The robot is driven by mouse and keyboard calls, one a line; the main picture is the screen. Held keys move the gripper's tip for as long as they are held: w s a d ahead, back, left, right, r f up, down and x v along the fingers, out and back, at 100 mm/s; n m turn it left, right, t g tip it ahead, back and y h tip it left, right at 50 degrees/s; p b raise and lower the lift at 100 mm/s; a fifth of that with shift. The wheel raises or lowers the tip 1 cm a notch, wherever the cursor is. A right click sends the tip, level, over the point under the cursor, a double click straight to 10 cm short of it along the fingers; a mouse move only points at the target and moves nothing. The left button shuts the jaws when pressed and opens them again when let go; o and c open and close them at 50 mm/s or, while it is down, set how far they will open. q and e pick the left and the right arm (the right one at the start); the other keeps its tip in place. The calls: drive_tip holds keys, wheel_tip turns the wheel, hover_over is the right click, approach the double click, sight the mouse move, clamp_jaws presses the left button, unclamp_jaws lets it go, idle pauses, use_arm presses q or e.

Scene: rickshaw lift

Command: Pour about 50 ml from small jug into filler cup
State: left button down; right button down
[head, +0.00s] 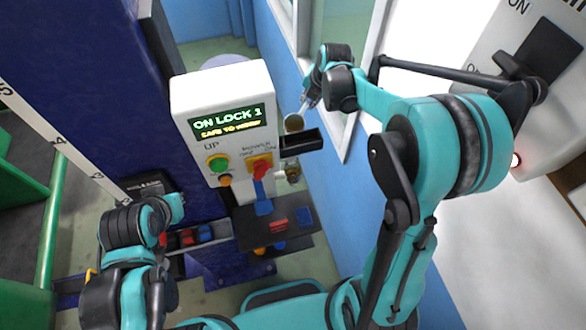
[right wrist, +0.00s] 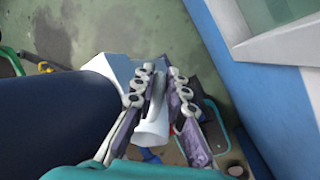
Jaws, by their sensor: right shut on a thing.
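My right gripper (head: 308,103) is in front of the window side of the control post. In the right wrist view, my right gripper (right wrist: 155,85) is shut on a white, open-ended cylindrical vessel (right wrist: 152,132) with a grey strip, which I take for the small jug. In the head view, a small round vessel with a brownish top (head: 294,122) is just below the right fingertips; I cannot tell whether it is the jug or the filler cup. My left arm comes in at lower left, but its fingers do not show. No liquid can be made out.
The white control post (head: 222,100) reads "ON LOCK 1" and has green and red controls. A black bracket (head: 301,143) juts from its right side, with a small glassy part (head: 293,173) below. A dark blue column stands left, a blue wall with a window right.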

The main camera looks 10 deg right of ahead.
drive_tip(key=shift+w+f+g, duration=0.2)
drive_tip(key=shift+f+g, duration=0.05)
drive_tip(key=shift+g, duration=0.05)
drive_tip(key=w+d+f+g+y, duration=0.1)
drive_tip(key=w+f+g+y, duration=0.1)
drive_tip(key=w+f+g, duration=0.2)
drive_tip(key=shift+w+d+m+g+b, duration=0.35)
drive_tip(key=shift+w+g, duration=0.7)
drive_tip(key=shift+g, duration=0.45)
